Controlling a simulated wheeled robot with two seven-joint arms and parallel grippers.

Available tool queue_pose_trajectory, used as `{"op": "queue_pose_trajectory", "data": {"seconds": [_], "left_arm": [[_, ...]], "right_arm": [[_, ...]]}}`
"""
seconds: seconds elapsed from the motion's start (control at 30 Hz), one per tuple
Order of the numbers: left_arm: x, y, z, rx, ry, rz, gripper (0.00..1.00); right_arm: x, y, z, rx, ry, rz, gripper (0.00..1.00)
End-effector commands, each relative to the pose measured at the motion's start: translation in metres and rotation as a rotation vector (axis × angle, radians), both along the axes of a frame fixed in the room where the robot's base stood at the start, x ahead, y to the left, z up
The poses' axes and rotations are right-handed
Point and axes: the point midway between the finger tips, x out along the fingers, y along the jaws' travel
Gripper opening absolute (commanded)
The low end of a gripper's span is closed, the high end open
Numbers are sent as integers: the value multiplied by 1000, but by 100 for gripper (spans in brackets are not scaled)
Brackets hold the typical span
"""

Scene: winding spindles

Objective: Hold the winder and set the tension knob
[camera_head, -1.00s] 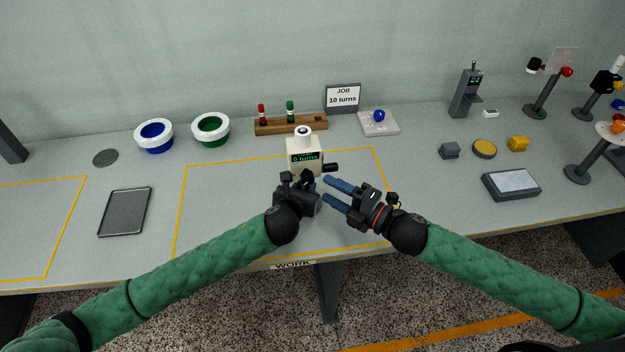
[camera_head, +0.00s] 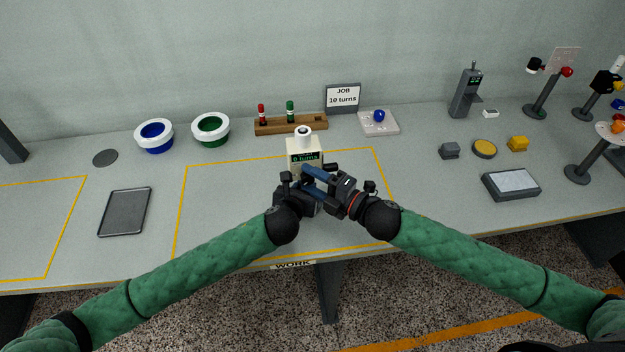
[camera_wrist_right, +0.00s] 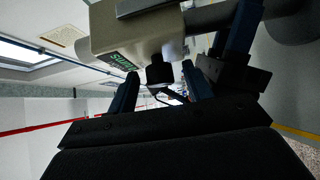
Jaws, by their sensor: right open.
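The winder (camera_head: 304,148) is a cream box with a green "0 turns" display, upright in the yellow-outlined work area. It also shows in the right wrist view (camera_wrist_right: 140,35). A black knob (camera_wrist_right: 160,73), seemingly the tension knob, sticks out below its display in the right wrist view. My right gripper (camera_head: 307,174) is open at the winder's front. Its blue fingers (camera_wrist_right: 160,82) are on either side of the knob, with gaps visible. My left gripper (camera_head: 292,180) is close in front of the winder's lower part; its fingertips are hidden, so its grip is unclear.
A wooden rack (camera_head: 291,124) with red and green spools stands behind the winder, beside the job sign (camera_head: 342,97) reading 10 turns. Blue (camera_head: 154,136) and green (camera_head: 210,130) ringed bowls are at the back left. A grey tray (camera_head: 125,212) lies left. The two grippers nearly touch.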

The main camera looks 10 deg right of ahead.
Motion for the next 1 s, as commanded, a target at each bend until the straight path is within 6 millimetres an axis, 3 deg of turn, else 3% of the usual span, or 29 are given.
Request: {"op": "queue_pose_trajectory", "data": {"seconds": [0.07, 0.3, 1.0], "left_arm": [[-1, 0, -3, 2, 3, 1, 0], [-1, 0, -3, 2, 3, 1, 0], [-1, 0, -3, 2, 4, 0, 0]], "right_arm": [[0, 0, 0, 0, 0, 0, 51], [0, 0, 0, 0, 0, 0, 6], [0, 2, -2, 229, 8, 1, 6]]}}
